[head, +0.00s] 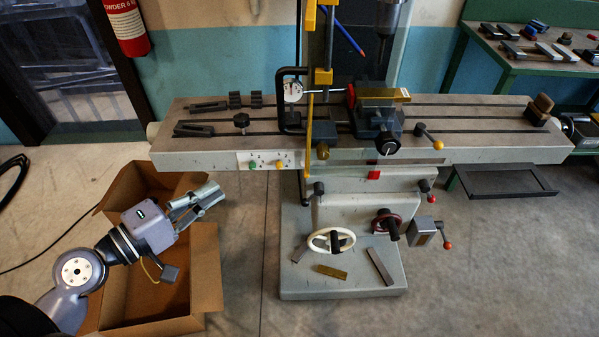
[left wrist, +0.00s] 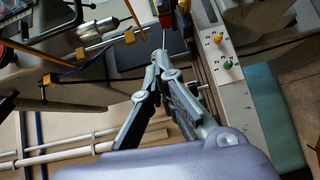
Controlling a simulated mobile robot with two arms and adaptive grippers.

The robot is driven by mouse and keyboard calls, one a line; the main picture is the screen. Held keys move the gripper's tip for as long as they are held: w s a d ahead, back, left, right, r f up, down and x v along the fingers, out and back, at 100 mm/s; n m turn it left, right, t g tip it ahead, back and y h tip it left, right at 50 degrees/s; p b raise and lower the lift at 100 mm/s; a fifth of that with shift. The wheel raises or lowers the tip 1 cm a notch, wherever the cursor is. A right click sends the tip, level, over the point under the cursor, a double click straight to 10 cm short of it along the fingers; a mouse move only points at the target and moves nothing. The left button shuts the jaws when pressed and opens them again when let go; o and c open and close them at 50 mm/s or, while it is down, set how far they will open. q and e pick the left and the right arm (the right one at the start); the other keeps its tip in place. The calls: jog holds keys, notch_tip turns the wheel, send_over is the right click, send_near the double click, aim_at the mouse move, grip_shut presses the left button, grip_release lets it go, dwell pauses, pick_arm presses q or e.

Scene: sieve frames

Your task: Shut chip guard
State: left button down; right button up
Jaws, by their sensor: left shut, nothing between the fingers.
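The chip guard (head: 309,120) is a yellow-edged panel, apparently clear, hanging at the front of the mill by a yellow post (head: 322,77). A black C-shaped handle (head: 281,101) sits at its left edge. The clear pane is hard to make out, so I cannot tell exactly how far it is swung. My left gripper (head: 210,194) is shut and empty, in front of and below the table's left part, well apart from the handle. In the left wrist view the shut fingers (left wrist: 164,62) point toward the machine, with yellow bars at upper left. My right gripper is out of view.
The mill table (head: 460,150) carries a vise (head: 378,120), a dial gauge (head: 293,91) and clamps. A cardboard box (head: 208,270) lies open under my left gripper. A white handwheel (head: 330,241) and levers project in front. A green bench (head: 530,60) stands at back right.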

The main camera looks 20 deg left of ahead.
pick_arm(q)
jog(key=s+d+r+h, duration=0.2)
jog(key=d+r, duration=0.1)
jog(key=r, duration=0.1)
jog(key=s+d+p+x, duration=0.1)
jog(key=d+p+x, duration=0.1)
jog(key=p+x, duration=0.6)
jog(key=w+d, duration=0.3)
jog(key=shift+w+m, duration=0.2)
jog(key=shift+m, duration=0.1)
jog(key=shift+p, duration=0.3)
